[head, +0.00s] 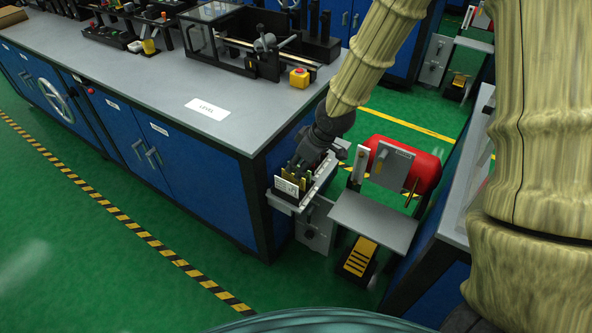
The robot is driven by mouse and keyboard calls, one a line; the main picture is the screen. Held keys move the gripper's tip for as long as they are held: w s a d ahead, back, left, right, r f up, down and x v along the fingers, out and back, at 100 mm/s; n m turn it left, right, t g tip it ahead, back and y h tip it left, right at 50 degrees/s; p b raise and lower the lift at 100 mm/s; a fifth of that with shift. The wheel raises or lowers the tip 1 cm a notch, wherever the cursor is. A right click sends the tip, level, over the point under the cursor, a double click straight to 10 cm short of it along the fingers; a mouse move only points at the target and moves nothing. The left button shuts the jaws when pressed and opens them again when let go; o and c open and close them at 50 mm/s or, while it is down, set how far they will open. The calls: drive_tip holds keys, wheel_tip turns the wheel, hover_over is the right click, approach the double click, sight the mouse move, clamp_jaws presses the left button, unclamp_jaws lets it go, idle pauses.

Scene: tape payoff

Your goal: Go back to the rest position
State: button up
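My dark gripper (297,170) is at the end of my arm, pointing down over a small grey shelf (283,207) on the end of the blue bench. Below and around the fingertips are a white printed card (287,188) and small yellow-and-black parts. The fingers blend with these dark parts, so I cannot tell whether they are open, shut or touching anything. To the right, a red cylinder (426,172) sits on a stand behind a grey upright plate (389,164).
A grey platform (374,220) and a yellow-striped pedal (360,256) stand right of the shelf. The grey bench top (150,75) holds fixtures and a yellow box with a red button (299,77). Another bench (455,215) is at right. Green floor (90,250) at left is clear.

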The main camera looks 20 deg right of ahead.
drive_tip(key=shift+s+d+r, duration=0.1)
drive_tip(key=shift+s+r, duration=0.05)
drive_tip(key=shift+r, duration=0.2)
drive_tip(key=shift+s+f, duration=0.1)
drive_tip(key=s+f+m+g+h, duration=0.1)
drive_tip(key=s+f+m, duration=0.3)
drive_tip(key=s+f, duration=0.9)
drive_tip(key=s+f+m+g+h+p, duration=0.1)
drive_tip(key=s+f+m, duration=0.3)
drive_tip(key=s+f, duration=0.9)
drive_tip(key=s+g, duration=0.1)
drive_tip(key=s, duration=0.5)
drive_tip(key=shift+s+g+h+p, duration=0.15)
drive_tip(key=shift+g+h+p, duration=0.15)
drive_tip(key=shift+h, duration=0.1)
drive_tip(key=shift+d, duration=0.1)
